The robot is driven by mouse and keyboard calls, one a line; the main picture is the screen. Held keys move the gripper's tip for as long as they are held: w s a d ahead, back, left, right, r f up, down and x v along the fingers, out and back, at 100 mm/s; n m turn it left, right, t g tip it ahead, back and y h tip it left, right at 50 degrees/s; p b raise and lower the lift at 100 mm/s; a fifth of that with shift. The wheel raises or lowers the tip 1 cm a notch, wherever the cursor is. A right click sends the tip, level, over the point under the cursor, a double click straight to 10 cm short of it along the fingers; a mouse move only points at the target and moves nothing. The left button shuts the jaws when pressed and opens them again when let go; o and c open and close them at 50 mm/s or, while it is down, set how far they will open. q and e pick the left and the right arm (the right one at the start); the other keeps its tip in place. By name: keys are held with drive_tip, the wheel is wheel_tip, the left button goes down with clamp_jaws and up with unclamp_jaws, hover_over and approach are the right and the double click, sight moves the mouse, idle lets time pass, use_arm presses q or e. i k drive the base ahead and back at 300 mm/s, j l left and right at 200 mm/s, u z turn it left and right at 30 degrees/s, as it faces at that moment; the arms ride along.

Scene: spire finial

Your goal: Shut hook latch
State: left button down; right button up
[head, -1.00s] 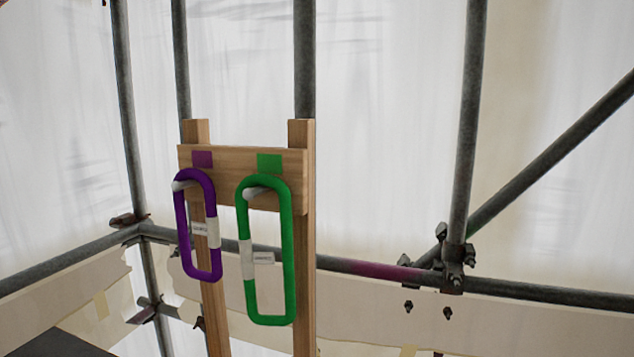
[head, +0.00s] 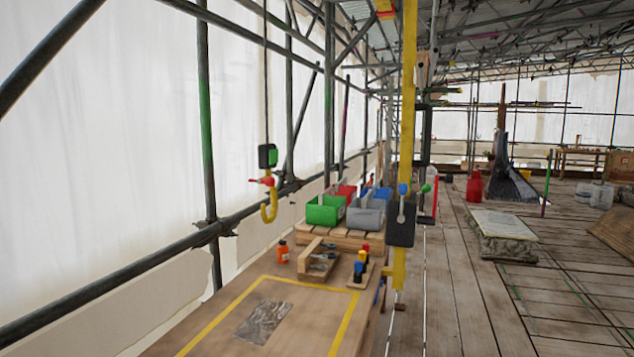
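A yellow hook (head: 269,205) hangs on a dark line at the left of centre, above the far left part of the workbench. A red latch piece (head: 262,181) sits at the top of the hook, under a green and black block (head: 268,156). The red piece sticks out to the left; the view is too small to tell whether the latch is open or shut. Neither of my grippers shows in the head view.
A wooden bench (head: 215,312) with a yellow taped outline is in front. Green bin (head: 325,210) and grey bin (head: 366,214) stand behind an orange bottle (head: 283,251) and a small wooden rack (head: 317,262). A yellow post with a dark control box (head: 401,224) stands right.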

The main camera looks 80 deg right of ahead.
sight(269, 181)
drive_tip(key=z, duration=2.45)
